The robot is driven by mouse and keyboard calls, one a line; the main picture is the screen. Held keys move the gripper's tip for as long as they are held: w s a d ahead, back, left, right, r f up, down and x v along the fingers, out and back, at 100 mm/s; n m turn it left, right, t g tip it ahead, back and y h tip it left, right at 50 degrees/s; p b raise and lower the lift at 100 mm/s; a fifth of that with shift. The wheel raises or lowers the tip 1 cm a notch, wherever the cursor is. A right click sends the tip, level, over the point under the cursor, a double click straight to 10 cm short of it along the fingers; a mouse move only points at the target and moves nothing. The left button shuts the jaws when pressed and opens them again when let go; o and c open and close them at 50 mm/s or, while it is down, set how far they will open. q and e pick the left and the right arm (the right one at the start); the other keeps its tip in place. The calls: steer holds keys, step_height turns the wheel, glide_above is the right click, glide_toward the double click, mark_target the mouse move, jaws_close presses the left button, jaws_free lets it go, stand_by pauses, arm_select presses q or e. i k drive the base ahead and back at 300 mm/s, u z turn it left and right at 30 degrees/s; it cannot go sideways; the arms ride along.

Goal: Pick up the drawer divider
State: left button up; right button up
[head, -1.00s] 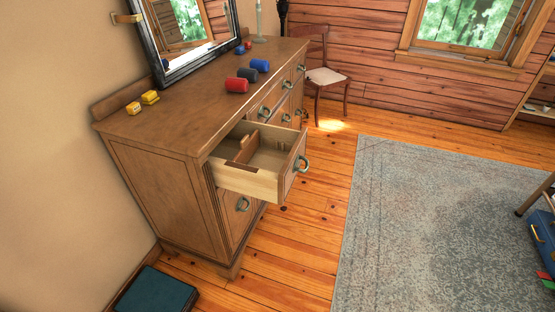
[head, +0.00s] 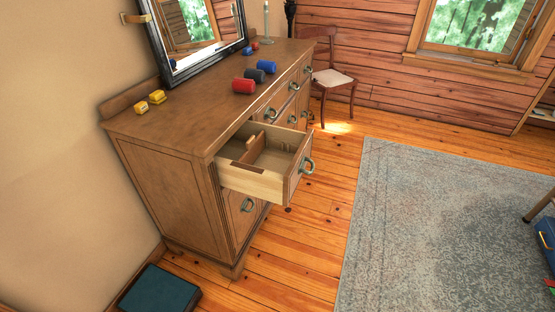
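The top drawer (head: 250,184) of the wooden dresser is pulled open. A brown wooden board that looks like the drawer divider (head: 253,149) stands inside it, towards the left part of the drawer. Small pale upright pieces show near the drawer's far wall. The back of the drawer is hidden under the dresser top. Neither of my grippers is in view.
The dresser top (head: 190,118) holds red, dark and blue rolls (head: 243,86), yellow blocks (head: 157,96) and a mirror. A dark teal box (head: 160,290) sits on the floor at lower left. Wood floor and a grey rug (head: 430,220) lie open to the right.

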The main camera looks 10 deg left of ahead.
mark_target(254, 147)
steer(key=u, duration=4.3)
steer(key=k, duration=2.5)
steer(key=z, duration=1.15)
